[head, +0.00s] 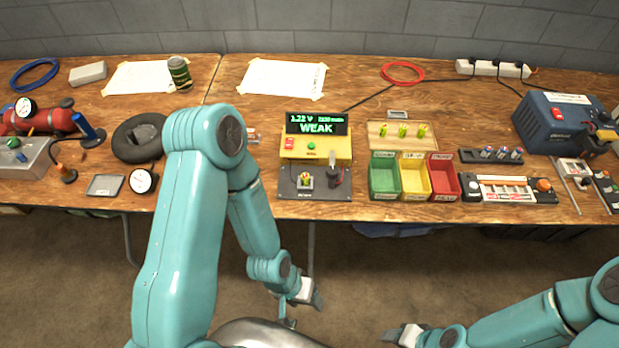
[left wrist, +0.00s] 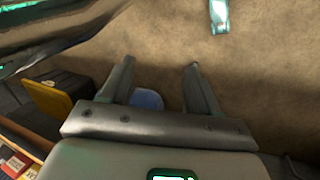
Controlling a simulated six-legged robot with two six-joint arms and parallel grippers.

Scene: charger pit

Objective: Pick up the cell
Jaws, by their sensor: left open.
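A yellow tester (head: 315,147) on the bench has a dark screen reading 1.22 V and WEAK. A small cell, yellow-green on top, appears to stand in the holder (head: 305,181) on the tester's dark base. Several yellow-green cells (head: 403,131) stand in a wooden tray to its right. My left gripper (head: 302,306) hangs below the bench's front edge, apart from the cells.
Green (head: 384,176), yellow (head: 414,178) and red (head: 444,178) bins stand right of the tester.

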